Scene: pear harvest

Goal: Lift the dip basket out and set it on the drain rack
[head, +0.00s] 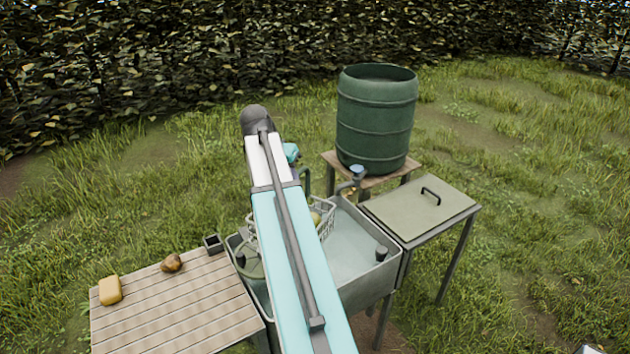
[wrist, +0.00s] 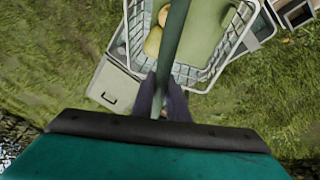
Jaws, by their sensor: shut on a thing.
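The dip basket is a pale wire basket; in the head view its right side (head: 326,218) shows over the sink, partly hidden by my arm. In the wrist view its wire wall (wrist: 228,48) spreads below my gripper (wrist: 160,98), whose fingers are shut on the green handle (wrist: 172,45). Yellowish fruit (wrist: 153,42) and a large pale green shape show inside the basket. Whether its bottom is clear of the sink is hidden. A slatted wooden surface (head: 175,310) stands left of the sink; I cannot tell whether it is the drain rack.
The grey sink (head: 385,278) holds pale water on its right. A table with a handled lid (head: 425,212) stands right of it. A green barrel (head: 376,120) stands behind on a wooden stand. A yellow block (head: 110,290) and brown lump (head: 171,263) lie on the slats.

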